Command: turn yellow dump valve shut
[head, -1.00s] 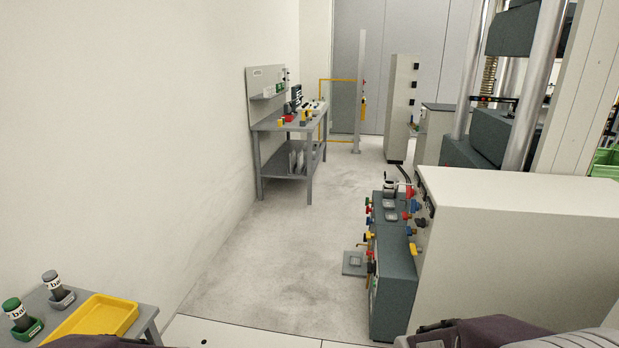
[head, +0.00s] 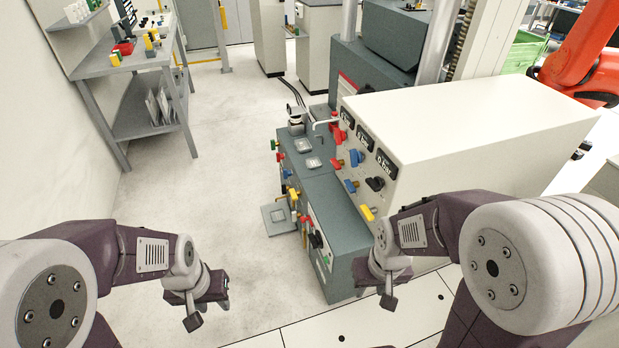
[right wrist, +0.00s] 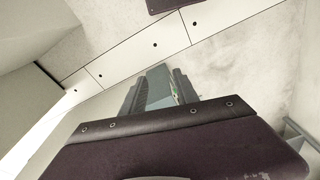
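A yellow knob (head: 367,213) sits low on the sloping front panel of the white cabinet (head: 470,110). Another yellow handle (head: 293,196) is on the left side of the low grey unit (head: 325,195). I cannot tell from the pictures which is the dump valve, nor how either is turned. My right gripper (head: 394,288) hangs in front of the cabinet, below the yellow knob and apart from it. My left gripper (head: 208,302) hangs over the floor, left of the grey unit. Both look empty; how far their fingers are apart is unclear. The right wrist view shows no valve clearly.
Blue, red and black knobs (head: 375,184) crowd the same panel near the yellow one. A red-handled lever (head: 337,131) stands at the panel's left edge. A small plate (head: 277,217) lies beside the grey unit. Open floor (head: 210,190) lies to the left, before a workbench (head: 115,65).

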